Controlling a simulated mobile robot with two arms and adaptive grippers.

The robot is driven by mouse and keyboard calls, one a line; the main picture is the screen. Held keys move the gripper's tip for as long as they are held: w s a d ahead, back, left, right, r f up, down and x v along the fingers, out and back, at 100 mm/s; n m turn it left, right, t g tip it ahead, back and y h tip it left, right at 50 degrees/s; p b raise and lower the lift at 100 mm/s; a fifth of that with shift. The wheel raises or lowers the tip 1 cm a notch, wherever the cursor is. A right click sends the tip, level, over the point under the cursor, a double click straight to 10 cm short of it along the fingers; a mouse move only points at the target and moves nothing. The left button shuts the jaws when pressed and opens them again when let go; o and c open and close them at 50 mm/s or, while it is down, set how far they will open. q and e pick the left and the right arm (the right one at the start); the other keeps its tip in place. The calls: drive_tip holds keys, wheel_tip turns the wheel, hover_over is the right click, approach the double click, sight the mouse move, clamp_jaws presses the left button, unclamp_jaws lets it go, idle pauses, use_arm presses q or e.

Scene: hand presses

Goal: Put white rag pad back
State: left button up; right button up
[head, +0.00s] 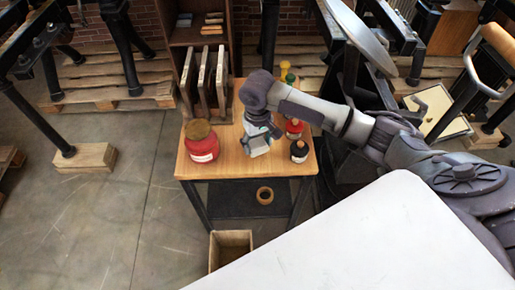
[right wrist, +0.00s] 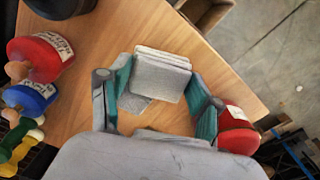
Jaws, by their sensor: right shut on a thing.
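The white rag pad (right wrist: 163,72) is a pale grey-white, layered, folded square in the right wrist view. My right gripper (right wrist: 160,80) has its teal fingers on either side of the pad and is shut on it. In the head view the right gripper (head: 259,143) points down over the wooden table (head: 229,163), and the gripper hides most of the pad. A flat grey patch (right wrist: 134,103) shows on the wood beside the left finger; I cannot tell what it is. I cannot tell whether the pad touches the table. My left gripper is not in view.
A red tub (head: 202,143) stands at the table's left. Upright framed screens (head: 204,82) stand at the back left. A tape roll (head: 265,195) lies on the lower shelf; an open box (head: 230,248) is on the floor.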

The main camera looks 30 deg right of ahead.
sight(258, 151)
drive_tip(key=shift+f, duration=2.1)
drive_tip(key=shift+p, duration=0.3)
drive_tip(key=o, duration=1)
wheel_tip(258, 151, up, 12)
drive_tip(key=shift+r+b, duration=0.1)
drive_tip(key=shift+b, duration=0.25)
